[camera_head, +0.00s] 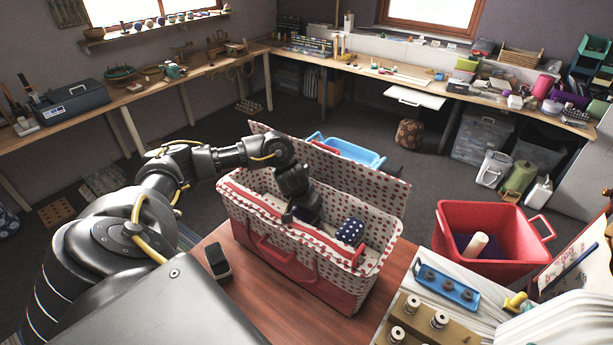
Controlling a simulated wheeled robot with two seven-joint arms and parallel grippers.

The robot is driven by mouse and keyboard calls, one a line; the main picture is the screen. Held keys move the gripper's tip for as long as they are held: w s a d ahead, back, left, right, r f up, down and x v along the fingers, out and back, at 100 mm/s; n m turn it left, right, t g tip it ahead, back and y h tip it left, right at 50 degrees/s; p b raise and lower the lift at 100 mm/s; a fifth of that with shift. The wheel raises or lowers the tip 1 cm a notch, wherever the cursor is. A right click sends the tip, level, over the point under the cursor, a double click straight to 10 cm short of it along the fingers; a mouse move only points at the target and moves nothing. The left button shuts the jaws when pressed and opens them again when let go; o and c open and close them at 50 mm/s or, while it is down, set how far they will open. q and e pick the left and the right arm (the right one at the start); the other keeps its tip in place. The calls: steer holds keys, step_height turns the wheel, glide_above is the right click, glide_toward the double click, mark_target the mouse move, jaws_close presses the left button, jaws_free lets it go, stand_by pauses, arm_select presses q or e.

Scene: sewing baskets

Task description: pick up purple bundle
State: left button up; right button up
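A dark blue-purple bundle with white dots (350,231) lies inside the open dotted sewing basket (290,272), towards its right end. My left arm reaches in from the left, and my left gripper (289,216) points down into the basket, left of the bundle and apart from it. The fingers are small and dark here, so I cannot tell whether they are open or shut. A plain dark purple cloth (462,243) lies in the red bin (490,267) on the right. My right gripper is not in view.
The basket's raised lid (370,185) stands behind the opening. A small dark box (217,261) sits on the wooden table (240,285) left of the basket. A blue tray (448,289) and a spool rack (428,325) stand at the right front. A cream roll (471,247) is in the red bin.

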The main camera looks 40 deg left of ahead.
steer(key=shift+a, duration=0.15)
arm_select(q)
steer(key=shift+f, duration=0.1)
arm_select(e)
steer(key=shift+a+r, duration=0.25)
arm_select(q)
steer(key=shift+f+p, duration=0.1)
steer(key=shift+p, duration=0.2)
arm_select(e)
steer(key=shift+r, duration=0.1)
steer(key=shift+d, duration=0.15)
arm_select(q)
steer(key=shift+c, duration=0.8)
steer(key=c, duration=0.9)
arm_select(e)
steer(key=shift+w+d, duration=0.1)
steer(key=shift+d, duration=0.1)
arm_select(q)
steer(key=shift+c, duration=0.2)
